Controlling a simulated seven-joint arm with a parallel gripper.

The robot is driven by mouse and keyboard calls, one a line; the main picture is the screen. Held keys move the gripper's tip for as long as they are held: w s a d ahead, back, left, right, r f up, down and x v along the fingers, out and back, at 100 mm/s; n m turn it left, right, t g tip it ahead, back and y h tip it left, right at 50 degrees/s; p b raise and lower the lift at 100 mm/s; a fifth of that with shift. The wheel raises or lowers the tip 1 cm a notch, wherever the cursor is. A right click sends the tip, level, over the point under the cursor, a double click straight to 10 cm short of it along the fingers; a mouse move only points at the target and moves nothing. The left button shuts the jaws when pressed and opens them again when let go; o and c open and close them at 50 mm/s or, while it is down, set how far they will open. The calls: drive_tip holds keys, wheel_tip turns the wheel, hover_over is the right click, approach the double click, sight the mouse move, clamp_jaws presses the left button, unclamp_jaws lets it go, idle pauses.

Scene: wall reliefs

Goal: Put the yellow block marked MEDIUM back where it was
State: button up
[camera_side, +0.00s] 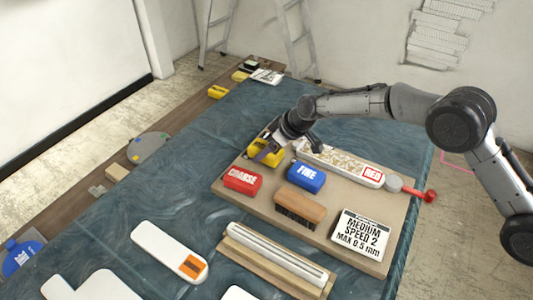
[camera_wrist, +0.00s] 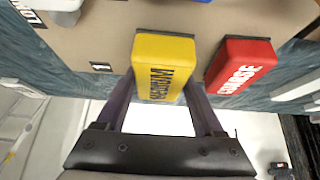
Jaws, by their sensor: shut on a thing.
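The yellow block marked MEDIUM (camera_wrist: 164,65) is between the two fingers of my gripper (camera_wrist: 160,97) in the wrist view, its lettering facing the camera. In the side view the yellow block (camera_side: 264,154) is at the back left corner of the tan board (camera_side: 345,210), partly hidden by my gripper (camera_side: 268,150). My gripper is shut on its sides. I cannot tell whether the block touches the board. A small label reading 1 (camera_wrist: 101,66) is on the board to its left in the wrist view.
The red COARSE block (camera_side: 243,180) is close beside the yellow one. The blue FINE block (camera_side: 306,177), a brush (camera_side: 300,208), a long white tool with a red label (camera_side: 340,165) and a MEDIUM SPEED 2 sign (camera_side: 361,234) occupy the board. Blue cloth (camera_side: 170,205) surrounds it.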

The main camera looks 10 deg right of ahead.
drive_tip(key=shift+f, duration=0.9)
drive_tip(key=shift+f, duration=0.2)
drive_tip(key=o, duration=1.2)
drive_tip(key=shift+r, duration=0.1)
drive_tip(key=shift+s+d+r, duration=0.1)
drive_tip(key=shift+r, duration=0.15)
drive_tip(key=v, duration=1.1)
drive_tip(key=shift+s+d+r, duration=0.15)
drive_tip(key=shift+r, duration=0.05)
